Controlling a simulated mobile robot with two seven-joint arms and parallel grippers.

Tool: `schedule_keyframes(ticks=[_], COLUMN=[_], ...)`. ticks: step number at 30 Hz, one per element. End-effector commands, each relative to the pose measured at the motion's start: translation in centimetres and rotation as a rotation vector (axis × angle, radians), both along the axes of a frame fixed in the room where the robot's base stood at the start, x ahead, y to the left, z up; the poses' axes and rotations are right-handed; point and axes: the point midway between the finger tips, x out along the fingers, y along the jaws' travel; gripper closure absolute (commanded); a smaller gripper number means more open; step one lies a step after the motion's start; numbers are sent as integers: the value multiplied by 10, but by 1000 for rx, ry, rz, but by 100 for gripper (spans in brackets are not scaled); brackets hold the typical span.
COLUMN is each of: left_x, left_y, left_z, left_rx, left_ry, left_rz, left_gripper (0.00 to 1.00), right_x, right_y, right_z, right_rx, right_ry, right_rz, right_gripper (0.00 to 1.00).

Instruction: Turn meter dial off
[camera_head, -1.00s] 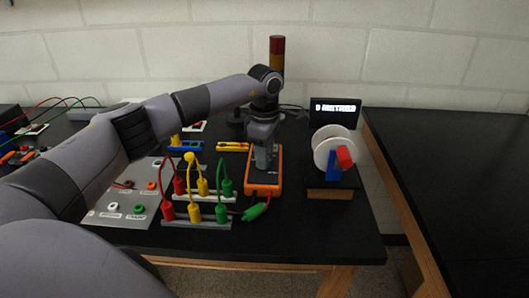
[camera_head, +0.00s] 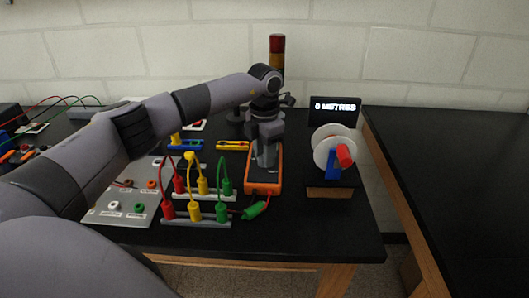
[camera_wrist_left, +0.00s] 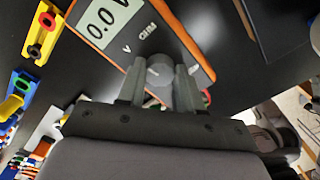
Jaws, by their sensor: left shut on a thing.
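The meter (camera_head: 264,187) is a dark box with an orange rim lying on the black table. In the left wrist view its screen (camera_wrist_left: 101,18) reads 0.0 V. Its grey round dial (camera_wrist_left: 160,69) sits between the fingers of my left gripper (camera_wrist_left: 159,80). In the head view my left gripper (camera_head: 266,158) points down over the meter and hides the dial. It is shut on the dial, with a finger on each side. The dial's pointer mark is too small to read surely. My right gripper is not in view.
Red, yellow and green plugs with leads (camera_head: 195,207) stand just left of the meter. A white wheel on a blue stand (camera_head: 332,172) is at its right, before a black sign (camera_head: 335,111) reading 0 METRES. A red-topped post (camera_head: 277,48) rises behind.

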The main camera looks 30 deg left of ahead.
Motion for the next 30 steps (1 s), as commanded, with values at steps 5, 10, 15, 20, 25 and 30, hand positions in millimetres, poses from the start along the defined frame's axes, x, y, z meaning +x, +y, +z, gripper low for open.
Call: schedule_keyframes(ticks=[5,10,15,20,25,30], left_x=[0,0,0,0,0,0], left_y=[-1,-1,0,0,0,0], left_z=[0,0,0,0,0,0], left_rx=[-2,-2,-2,-2,-1,-1], left_ry=[1,1,1,1,0,0], left_rz=[168,329,485,615,723,797], left_gripper=[96,96,96,96,96,96], right_x=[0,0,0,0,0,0], right_y=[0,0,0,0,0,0], right_z=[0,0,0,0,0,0], right_rx=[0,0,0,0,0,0], right_ry=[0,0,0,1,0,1], right_rz=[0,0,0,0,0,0], right_gripper=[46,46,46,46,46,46])
